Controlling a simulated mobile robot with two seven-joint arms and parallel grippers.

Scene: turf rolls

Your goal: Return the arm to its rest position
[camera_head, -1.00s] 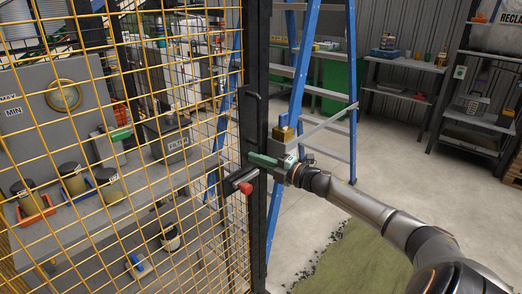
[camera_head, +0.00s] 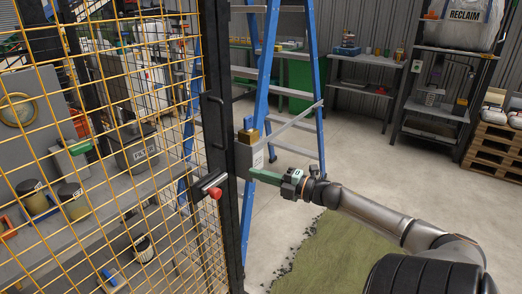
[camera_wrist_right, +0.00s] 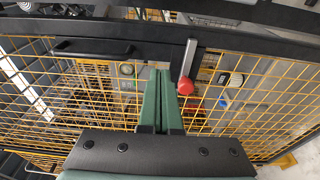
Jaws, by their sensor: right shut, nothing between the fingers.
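My right gripper (camera_head: 254,173) has green fingers and is shut and empty. It points left toward the dark post of the yellow mesh gate, near a grey lock box (camera_head: 250,155) with a brass-coloured block on top. In the right wrist view the green fingers (camera_wrist_right: 158,80) lie together in front of the mesh, beside a red knob (camera_wrist_right: 186,86) on a grey lever. My right arm reaches in from the lower right of the head view, stretched out over the floor. My left gripper does not show.
The yellow mesh gate (camera_head: 95,215) fills the left side, with a red-knobbed latch (camera_head: 214,191) on its post. A blue stepladder (camera_head: 265,75) stands just behind the gripper. Shelves (camera_head: 440,85) and pallets (camera_head: 495,150) stand at the back right. Green turf (camera_head: 335,255) lies on the floor.

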